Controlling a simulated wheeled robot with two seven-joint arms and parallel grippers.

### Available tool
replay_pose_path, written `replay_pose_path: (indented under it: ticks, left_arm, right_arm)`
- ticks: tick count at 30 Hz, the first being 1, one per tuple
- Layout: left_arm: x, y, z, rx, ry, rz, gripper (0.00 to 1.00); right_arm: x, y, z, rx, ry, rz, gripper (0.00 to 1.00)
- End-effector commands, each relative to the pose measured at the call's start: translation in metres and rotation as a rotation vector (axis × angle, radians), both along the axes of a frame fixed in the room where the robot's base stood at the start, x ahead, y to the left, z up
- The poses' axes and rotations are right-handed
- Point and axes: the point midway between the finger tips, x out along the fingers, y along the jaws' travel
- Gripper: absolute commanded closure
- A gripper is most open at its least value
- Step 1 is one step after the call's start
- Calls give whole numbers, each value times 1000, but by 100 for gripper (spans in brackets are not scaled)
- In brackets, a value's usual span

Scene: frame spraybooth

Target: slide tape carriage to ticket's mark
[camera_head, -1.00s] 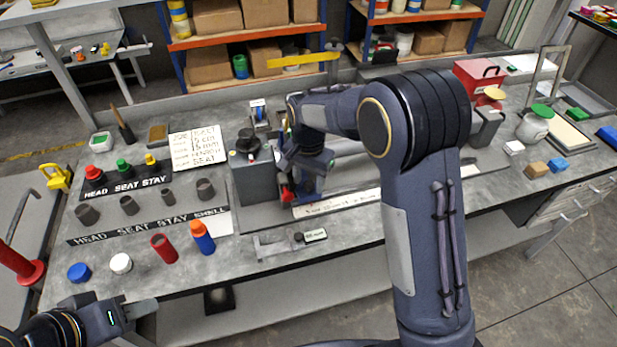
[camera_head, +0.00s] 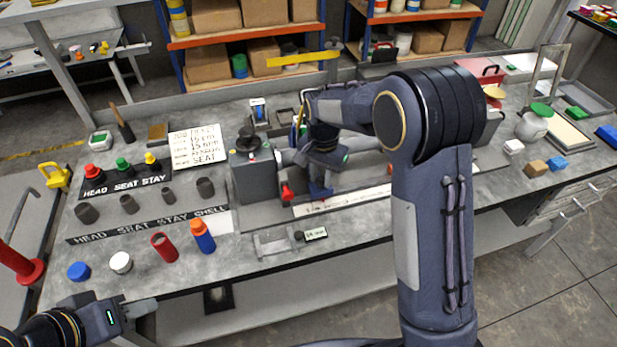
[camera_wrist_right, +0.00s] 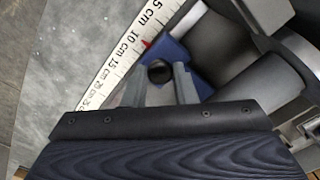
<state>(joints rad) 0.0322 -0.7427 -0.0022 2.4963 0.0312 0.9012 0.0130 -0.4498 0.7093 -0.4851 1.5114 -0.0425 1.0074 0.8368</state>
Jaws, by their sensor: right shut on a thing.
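My right gripper (camera_wrist_right: 158,84) is shut on the round black knob (camera_wrist_right: 158,71) of the blue tape carriage (camera_wrist_right: 184,62). The carriage sits beside a white centimetre scale (camera_wrist_right: 112,66). Its red pointer (camera_wrist_right: 147,44) lies at the scale's edge, near the 10 cm label. In the head view my right gripper (camera_head: 318,178) is over the carriage rail, and my arm partly hides the carriage. The ticket (camera_head: 198,147) lies flat at left with handwritten lines; its figures are hard to read. My left gripper (camera_head: 143,307) is off the bench's front left edge, its fingers not clearly separable.
A small grey bracket (camera_head: 275,243) lies in front. Several caps, cups and a labelled strip (camera_head: 150,225) fill the left side. Jars and blocks stand at right.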

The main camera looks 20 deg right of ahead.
Motion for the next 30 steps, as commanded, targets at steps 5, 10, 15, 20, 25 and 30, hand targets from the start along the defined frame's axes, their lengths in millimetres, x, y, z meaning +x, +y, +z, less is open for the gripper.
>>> replay_pose_path:
  ticks: [5, 10, 15, 20, 25, 30]
  left_arm:
    - [0, 0, -1, 0, 0, 0, 64]
    - [0, 0, -1, 0, 0, 0, 64]
    - [0, 0, -1, 0, 0, 0, 64]
    - [0, 0, -1, 0, 0, 0, 64]
    - [0, 0, -1, 0, 0, 0, 64]
    - [0, 0, -1, 0, 0, 0, 64]
  right_arm:
    - [2, -50, 1, -6, -4, -12, 100]
    - [3, -66, 1, -6, -4, -5, 100]
    - [2, -66, 1, -6, -3, -2, 100]
    - [2, -66, 1, -5, -4, -1, 71]
    - [2, -66, 1, -5, -4, -2, 53]
    - [2, -66, 1, -4, -3, -3, 53]
